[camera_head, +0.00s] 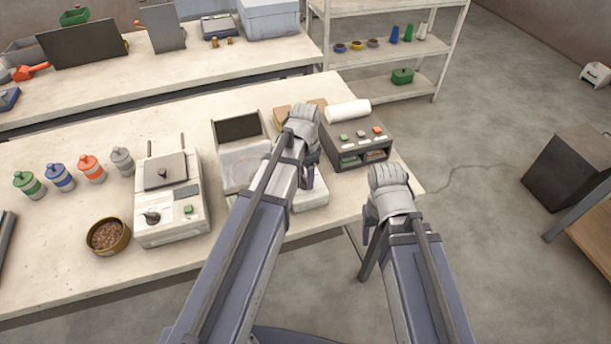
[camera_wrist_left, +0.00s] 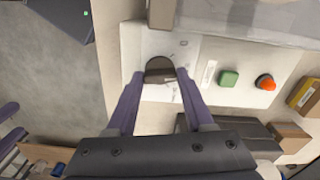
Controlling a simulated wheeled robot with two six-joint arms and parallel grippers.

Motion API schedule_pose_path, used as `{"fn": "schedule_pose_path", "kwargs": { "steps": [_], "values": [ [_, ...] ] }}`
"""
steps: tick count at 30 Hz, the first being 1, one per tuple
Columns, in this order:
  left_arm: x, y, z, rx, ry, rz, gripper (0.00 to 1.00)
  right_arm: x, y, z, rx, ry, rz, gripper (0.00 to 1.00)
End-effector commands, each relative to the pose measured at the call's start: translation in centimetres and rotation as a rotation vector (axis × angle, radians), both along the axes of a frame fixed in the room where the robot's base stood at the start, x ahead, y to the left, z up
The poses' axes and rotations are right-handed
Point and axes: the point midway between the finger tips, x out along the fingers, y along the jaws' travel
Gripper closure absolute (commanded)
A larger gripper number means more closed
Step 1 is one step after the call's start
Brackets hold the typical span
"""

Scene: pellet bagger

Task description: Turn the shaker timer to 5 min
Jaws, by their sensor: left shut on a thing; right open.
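In the left wrist view, a dark round timer knob (camera_wrist_left: 160,70) sits on the white panel of a machine (camera_wrist_left: 205,85). A green button (camera_wrist_left: 228,78) and a red button (camera_wrist_left: 265,82) are beside it. My left gripper (camera_wrist_left: 159,76) is shut on the knob, with a purple finger on each side. In the head view my left gripper (camera_head: 308,180) is over the white machine (camera_head: 312,199); my arm hides the knob and much of the panel. My right gripper (camera_head: 371,228) is open and empty, off the table's right front edge.
Left of it stands another machine with a lid (camera_head: 170,195), a dark knob and a green button. A bowl of pellets (camera_head: 108,236) and several coloured bottles (camera_head: 90,168) are further left.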

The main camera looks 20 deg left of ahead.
Motion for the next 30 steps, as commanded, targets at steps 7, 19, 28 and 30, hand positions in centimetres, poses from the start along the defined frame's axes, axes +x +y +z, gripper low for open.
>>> {"fn": "schedule_pose_path", "kwargs": {
  "steps": [7, 19, 28, 30],
  "values": [
    [-0.01, 0.01, -0.01, 0.000, 0.000, -0.123, 1.00, 0.00, 0.00, -0.01, 0.000, 0.000, 0.000, 0.39],
    [-0.01, 0.01, -0.01, 0.000, 0.000, -0.193, 1.00, 0.00, 0.00, -0.01, 0.000, 0.000, 0.000, 0.39],
    [-0.01, 0.00, -0.01, 0.000, 0.000, -0.194, 1.00, 0.00, 0.00, -0.01, 0.000, 0.000, 0.000, 0.39],
    [-0.01, 0.00, -0.01, 0.000, 0.000, -0.193, 0.44, 0.00, 0.00, -0.01, 0.000, 0.000, 0.000, 0.39]
  ]
}}
